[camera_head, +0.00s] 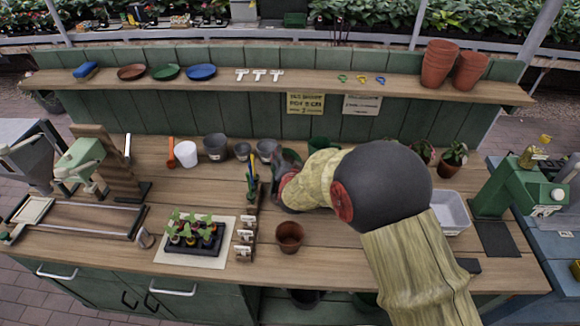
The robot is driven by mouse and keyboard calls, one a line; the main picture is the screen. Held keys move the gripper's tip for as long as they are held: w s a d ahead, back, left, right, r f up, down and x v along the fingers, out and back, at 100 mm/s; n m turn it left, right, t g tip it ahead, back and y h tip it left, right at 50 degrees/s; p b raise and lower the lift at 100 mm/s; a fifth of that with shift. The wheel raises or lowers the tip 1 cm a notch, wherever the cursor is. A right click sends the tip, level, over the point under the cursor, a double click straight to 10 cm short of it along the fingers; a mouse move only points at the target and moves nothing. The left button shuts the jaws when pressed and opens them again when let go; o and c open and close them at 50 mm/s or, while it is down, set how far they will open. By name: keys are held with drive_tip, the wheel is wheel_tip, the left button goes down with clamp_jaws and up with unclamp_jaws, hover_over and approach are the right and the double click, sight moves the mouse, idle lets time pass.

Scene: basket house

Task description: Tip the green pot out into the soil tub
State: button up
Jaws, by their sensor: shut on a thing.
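My gripper (289,158) is at the back middle of the bench, partly hidden by my own wrist and forearm. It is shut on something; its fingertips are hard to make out. The green pot (323,143) shows as a dark green rim just beyond my forearm, close to the gripper, and most of it is hidden. I cannot see its contents or clearly see the contact. A pale grey tub (453,212) stands on the right of the bench, partly behind my arm. Its visible inside looks pale, and I see no soil there.
An empty terracotta pot (290,236) stands at the front middle. A seedling tray (194,238) is left of it. A holder with pens (252,184) is left of my gripper, near grey pots (216,147). Potted plants (453,158) stand behind the tub. A shelf (300,86) runs above.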

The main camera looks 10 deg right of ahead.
drive_tip(key=shift+f+m+t+y+b, duration=0.4)
drive_tip(key=shift+f+m+y+b, duration=0.55)
drive_tip(key=shift+b, duration=2.2)
drive_tip(key=shift+a+f+m+b, duration=0.1)
drive_tip(key=shift+f+m+b, duration=0.45)
drive_tip(key=shift+m+b, duration=0.35)
drive_tip(key=shift+w+f+m+t+y+b, duration=0.1)
drive_tip(key=shift+f+m+t+y+b, duration=0.3)
drive_tip(key=shift+b, duration=0.55)
drive_tip(key=b, duration=0.1)
drive_tip(key=m+b, duration=0.1)
drive_tip(key=b, duration=0.1)
drive_tip(key=shift+a+r+m+t+y, duration=0.1)
drive_tip(key=shift+r+m+t+y, duration=0.15)
drive_tip(key=shift+t, duration=0.15)
drive_tip(key=m+t+b, duration=0.1)
drive_tip(key=m+b, duration=0.2)
drive_tip(key=b, duration=0.1)
drive_tip(key=shift+r+y, duration=0.1)
drive_tip(key=shift+y, duration=0.3)
drive_tip(key=shift+r+m+t+b, duration=0.25)
drive_tip(key=shift+m+t+b, duration=0.45)
drive_tip(key=shift+m+b, duration=0.45)
drive_tip(key=shift+r+m+y, duration=0.2)
drive_tip(key=shift+m+y, duration=0.1)
drive_tip(key=shift+m, duration=0.15)
drive_tip(key=shift+r, duration=0.1)
